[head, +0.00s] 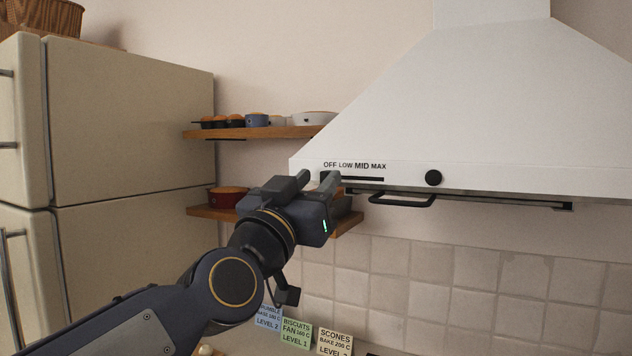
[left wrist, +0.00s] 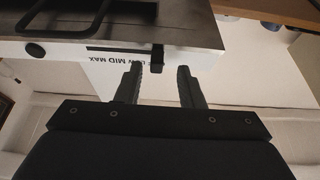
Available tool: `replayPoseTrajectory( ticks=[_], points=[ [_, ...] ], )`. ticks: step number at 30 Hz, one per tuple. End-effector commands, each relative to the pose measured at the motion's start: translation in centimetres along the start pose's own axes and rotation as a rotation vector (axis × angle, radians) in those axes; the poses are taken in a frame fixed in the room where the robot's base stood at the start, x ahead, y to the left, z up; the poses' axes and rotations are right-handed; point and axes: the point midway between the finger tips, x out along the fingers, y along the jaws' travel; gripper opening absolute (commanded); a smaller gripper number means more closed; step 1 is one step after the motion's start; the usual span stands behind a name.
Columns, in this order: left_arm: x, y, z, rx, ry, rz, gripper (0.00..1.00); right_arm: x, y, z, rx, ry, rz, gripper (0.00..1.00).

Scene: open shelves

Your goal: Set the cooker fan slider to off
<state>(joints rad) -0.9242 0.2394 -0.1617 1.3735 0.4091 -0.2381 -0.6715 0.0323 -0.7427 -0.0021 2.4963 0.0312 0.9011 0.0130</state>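The white cooker hood (head: 480,110) has a fan slot (head: 362,179) on its front edge, labelled OFF, LOW, MID and MAX. My left gripper (head: 318,178) is at the OFF end of the slot, and its fingers hide that end in the head view. No slider knob shows along the visible slot toward MAX. In the left wrist view the black slider knob (left wrist: 158,58) sits at the OFF end, covering part of the labels. My left gripper (left wrist: 159,72) is open there, its two fingertips apart on either side of the knob's line. Whether they touch the knob is unclear.
A round black knob (head: 433,177) and a black rail handle (head: 402,201) are right of the slot. Wooden shelves (head: 270,132) with dishes stand behind my left arm, near a fridge (head: 130,125). Recipe cards (head: 296,333) stand below. The tiled wall is clear.

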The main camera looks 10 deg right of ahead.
Motion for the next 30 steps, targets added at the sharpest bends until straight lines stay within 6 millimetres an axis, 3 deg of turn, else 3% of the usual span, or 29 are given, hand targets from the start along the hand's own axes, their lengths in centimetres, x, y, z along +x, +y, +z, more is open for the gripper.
replayPoseTrajectory(
  ticks=[6,12,24,28,30],
  points=[
    [-4.0,-0.1,0.0,-0.003,0.002,-0.001,0.35,0.6,0.3,0.3,0.000,0.000,0.000,0.41],
    [-6.3,-0.1,0.0,-0.002,0.001,-0.001,0.35,0.7,0.3,0.3,0.000,0.000,0.000,0.41],
    [-6.9,-0.2,0.1,-0.002,-0.001,-0.002,0.35,0.7,0.3,0.3,0.000,0.000,0.000,0.41],
    [-8.2,-2.1,1.7,-0.017,-0.058,-0.003,0.35,0.7,0.3,0.3,0.000,0.000,0.000,0.41],
    [-10.1,-4.2,3.8,-0.041,-0.137,-0.003,0.35,0.7,0.3,0.3,0.000,0.000,0.000,0.41]
  ],
)
